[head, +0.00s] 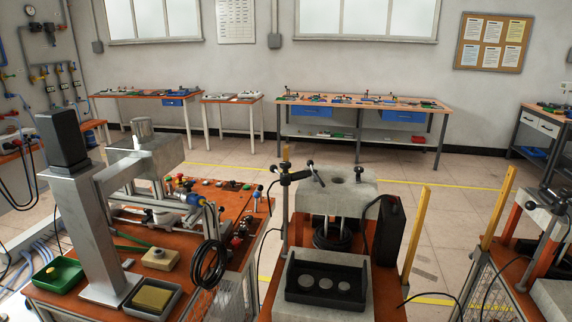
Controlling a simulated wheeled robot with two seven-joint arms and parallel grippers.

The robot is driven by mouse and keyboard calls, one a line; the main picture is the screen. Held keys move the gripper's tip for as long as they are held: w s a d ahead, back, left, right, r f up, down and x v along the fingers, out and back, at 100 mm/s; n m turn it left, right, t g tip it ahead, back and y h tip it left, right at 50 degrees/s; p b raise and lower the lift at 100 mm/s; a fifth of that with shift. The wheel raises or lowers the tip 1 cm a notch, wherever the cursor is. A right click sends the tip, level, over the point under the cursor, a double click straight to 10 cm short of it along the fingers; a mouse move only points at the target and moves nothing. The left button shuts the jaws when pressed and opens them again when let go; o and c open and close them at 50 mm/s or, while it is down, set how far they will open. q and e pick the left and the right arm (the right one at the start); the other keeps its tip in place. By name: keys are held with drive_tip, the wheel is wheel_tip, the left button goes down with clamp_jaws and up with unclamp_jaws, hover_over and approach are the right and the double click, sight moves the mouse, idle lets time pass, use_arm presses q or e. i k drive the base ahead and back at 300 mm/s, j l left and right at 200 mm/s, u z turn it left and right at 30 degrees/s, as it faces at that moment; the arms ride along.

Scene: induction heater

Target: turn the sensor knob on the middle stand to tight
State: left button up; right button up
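The middle stand (333,189) has a grey block top with a dark round opening, above an orange-brown base. Another dark knob (359,171) is on the block's right side. Neither of my grippers is in view.
A black tray (327,303) with three round discs sits in front of the stand. A black box (389,233) and yellow post (417,240) stand right of it. The left bench (232,211) holds a grey column (90,225), fittings and coiled black cable. Open floor lies behind.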

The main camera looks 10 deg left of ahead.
sight(285, 166)
drive_tip(key=j+u, duration=0.15)
drive_tip(key=u, duration=0.2)
drive_tip(key=i+j+u, duration=0.1)
drive_tip(key=u, duration=0.25)
drive_tip(key=i+j+u, duration=0.1)
drive_tip(key=u, duration=0.25)
